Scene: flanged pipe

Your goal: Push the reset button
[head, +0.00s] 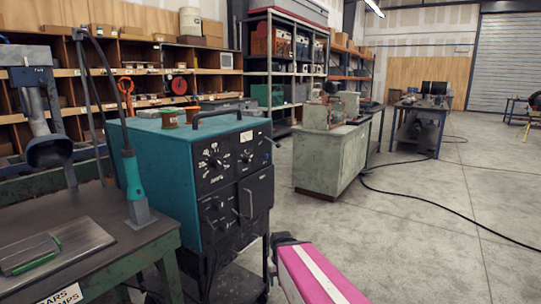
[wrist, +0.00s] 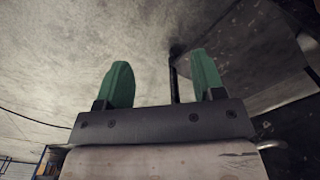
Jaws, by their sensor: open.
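A teal and black welding machine (head: 165,175) stands left of centre in the head view. Its black front panel (head: 232,160) carries dials, knobs and a handle. I cannot make out which part of it, if any, is the reset button. My gripper (wrist: 164,82) shows in the wrist view with two green fingers, apart and with nothing held between them. A dark panel-like surface (wrist: 262,50) and a thin dark post lie beyond the fingers, toward the right. I cannot pick out the gripper fingers in the head view.
A workbench (head: 95,225) with a torch (head: 135,190) and a metal plate (head: 50,248) stands at the left. A grey-green cabinet (head: 330,160) stands beyond the machine. A black cable (head: 425,205) crosses the floor. Open concrete floor (head: 410,240) lies to the right.

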